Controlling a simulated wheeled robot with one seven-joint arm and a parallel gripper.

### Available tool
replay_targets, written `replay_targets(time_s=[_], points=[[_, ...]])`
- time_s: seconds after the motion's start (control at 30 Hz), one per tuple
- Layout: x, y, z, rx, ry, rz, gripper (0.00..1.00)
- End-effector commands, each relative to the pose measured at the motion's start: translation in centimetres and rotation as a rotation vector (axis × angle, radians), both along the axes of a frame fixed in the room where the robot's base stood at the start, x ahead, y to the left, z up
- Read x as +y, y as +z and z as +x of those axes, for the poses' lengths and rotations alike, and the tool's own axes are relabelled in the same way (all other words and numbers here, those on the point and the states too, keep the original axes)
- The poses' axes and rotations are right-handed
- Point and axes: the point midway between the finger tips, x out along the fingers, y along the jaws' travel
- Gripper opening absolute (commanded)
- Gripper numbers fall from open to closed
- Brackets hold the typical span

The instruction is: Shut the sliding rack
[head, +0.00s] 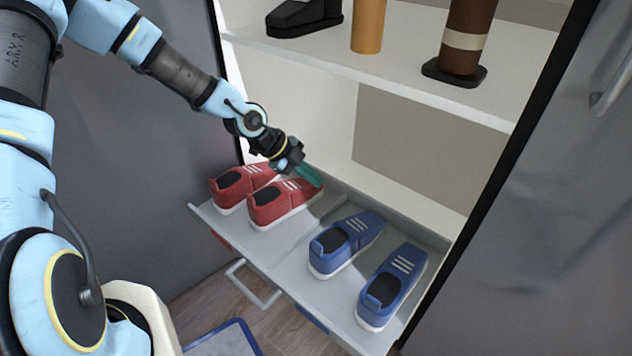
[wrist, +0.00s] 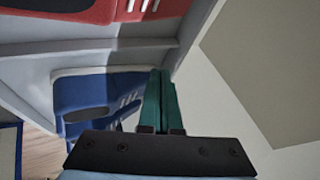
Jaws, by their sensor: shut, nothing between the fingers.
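The sliding rack (head: 300,262) is a light grey pull-out tray, standing out from the tall cabinet. A pair of red shoes (head: 285,203) lies on its left half and a pair of blue shoes (head: 392,285) on its right half. A grey bar handle (head: 252,285) is fixed to its front. My gripper (head: 308,176) is shut and empty, its green fingers above the rack by the toe of a red shoe. In the wrist view the shut fingers (wrist: 159,100) show in front of a blue shoe (wrist: 85,100). I cannot tell whether they touch anything.
A white shelf (head: 400,72) above the rack holds a black shoe (head: 303,18) and tall brown boots (head: 466,40). Grey panels stand on both sides of the cabinet. Wooden floor (head: 205,310) shows below the rack, with a blue-edged item (head: 225,340) at the bottom.

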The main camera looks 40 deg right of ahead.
Motion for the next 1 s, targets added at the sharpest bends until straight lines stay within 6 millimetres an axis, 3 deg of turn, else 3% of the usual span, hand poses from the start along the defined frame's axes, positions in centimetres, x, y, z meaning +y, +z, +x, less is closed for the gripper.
replay_targets(time_s=[0.43, 0.7, 1.0], points=[[-4.9, -7.2, -2.2, 0.001, 0.001, 0.004, 0.00], [-8.0, -6.8, -1.1, 0.001, 0.005, 0.003, 0.00], [-8.4, -6.7, -1.0, 0.002, 0.004, 0.004, 0.00]])
